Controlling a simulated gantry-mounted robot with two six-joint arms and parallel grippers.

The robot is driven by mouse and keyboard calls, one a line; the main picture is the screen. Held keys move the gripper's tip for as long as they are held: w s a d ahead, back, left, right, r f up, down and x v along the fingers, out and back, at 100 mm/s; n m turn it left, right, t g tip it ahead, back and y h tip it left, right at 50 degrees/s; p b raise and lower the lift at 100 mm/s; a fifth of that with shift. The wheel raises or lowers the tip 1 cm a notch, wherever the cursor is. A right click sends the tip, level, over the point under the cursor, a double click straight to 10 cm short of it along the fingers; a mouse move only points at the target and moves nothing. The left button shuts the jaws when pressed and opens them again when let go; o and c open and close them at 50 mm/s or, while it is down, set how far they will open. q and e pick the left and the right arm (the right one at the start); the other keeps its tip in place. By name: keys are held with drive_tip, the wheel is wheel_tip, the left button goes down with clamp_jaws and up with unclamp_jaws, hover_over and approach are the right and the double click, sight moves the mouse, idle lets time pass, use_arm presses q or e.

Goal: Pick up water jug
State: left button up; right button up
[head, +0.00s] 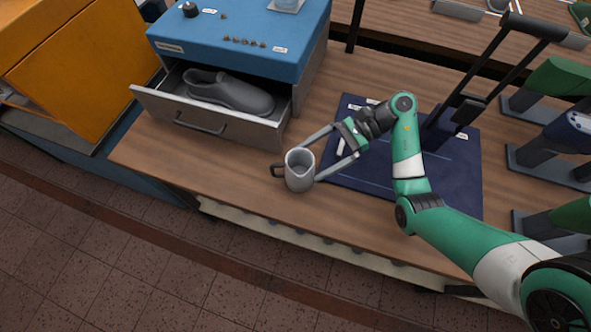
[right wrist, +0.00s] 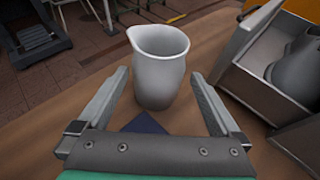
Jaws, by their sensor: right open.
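The water jug (head: 298,172) is a light grey pitcher with a dark handle on its left in the head view. It stands upright on the wooden table near the front edge. In the right wrist view the jug (right wrist: 160,68) stands just beyond and between the fingers, its spout to the upper left. My right gripper (head: 310,158) is open, with one finger on each side of the jug in the head view. The wrist view shows the open right gripper (right wrist: 160,92) with gaps to the jug on both sides. My left gripper is not in view.
An open drawer (head: 225,128) holding a grey shoe last (head: 230,92) juts out left of the jug, under a blue cabinet (head: 250,38). A dark blue mat (head: 370,178) lies right of the jug.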

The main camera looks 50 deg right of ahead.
sight(297, 172)
drive_tip(key=shift+w+a+f, duration=0.1)
drive_tip(key=shift+a+f, duration=0.1)
drive_tip(key=shift+a+r, duration=0.1)
drive_tip(key=shift+r, duration=0.05)
drive_tip(key=x, duration=0.2)
drive_tip(key=b+x, duration=0.1)
drive_tip(key=x, duration=0.2)
drive_tip(key=shift+f, duration=0.35)
drive_tip(key=c, duration=1.4)
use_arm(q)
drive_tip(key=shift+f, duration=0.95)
use_arm(e)
drive_tip(key=shift+r, duration=0.15)
